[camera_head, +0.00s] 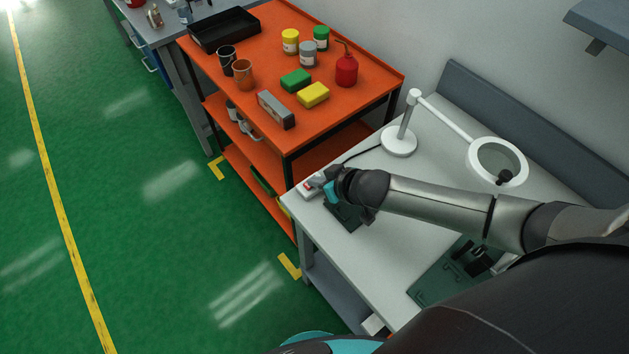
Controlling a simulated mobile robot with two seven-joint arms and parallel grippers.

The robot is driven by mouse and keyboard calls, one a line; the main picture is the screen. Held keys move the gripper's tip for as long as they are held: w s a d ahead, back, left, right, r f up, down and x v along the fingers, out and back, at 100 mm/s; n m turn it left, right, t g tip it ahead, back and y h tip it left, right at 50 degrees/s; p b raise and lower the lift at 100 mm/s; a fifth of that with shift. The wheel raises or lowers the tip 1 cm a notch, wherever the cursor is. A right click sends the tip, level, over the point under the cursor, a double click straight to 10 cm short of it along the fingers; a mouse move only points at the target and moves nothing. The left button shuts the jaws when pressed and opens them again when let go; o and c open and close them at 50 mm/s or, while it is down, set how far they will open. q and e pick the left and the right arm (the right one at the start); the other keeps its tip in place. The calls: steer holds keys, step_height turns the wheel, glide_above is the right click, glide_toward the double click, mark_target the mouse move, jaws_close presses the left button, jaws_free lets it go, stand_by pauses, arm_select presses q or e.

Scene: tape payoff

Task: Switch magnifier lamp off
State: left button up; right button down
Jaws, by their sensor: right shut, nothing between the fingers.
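The white magnifier lamp (498,149) stands on the grey workbench, its round base (398,144) near the bench's left end and its ring head over the bench to the right. I cannot tell whether it is lit. A dark cord runs from the base toward a small white switch box with a red part (308,186) at the bench's left edge. My right gripper (319,181) is shut and empty, right at the switch box; it partly hides the box, and I cannot tell if they touch. My left gripper is not in view.
An orange cart (352,32) with cans, a red oil can (346,71), sponges and a black tray (224,29) stands beyond the bench. Green floor at left is clear.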

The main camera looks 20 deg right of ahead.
steer(key=shift+r+p, duration=0.5)
steer(key=shift+p, duration=0.1)
steer(key=s+r+p, duration=0.4)
steer(key=s+r, duration=0.3)
steer(key=r, duration=0.3)
steer(key=shift+d, duration=0.45)
steer(key=shift+s, duration=0.1)
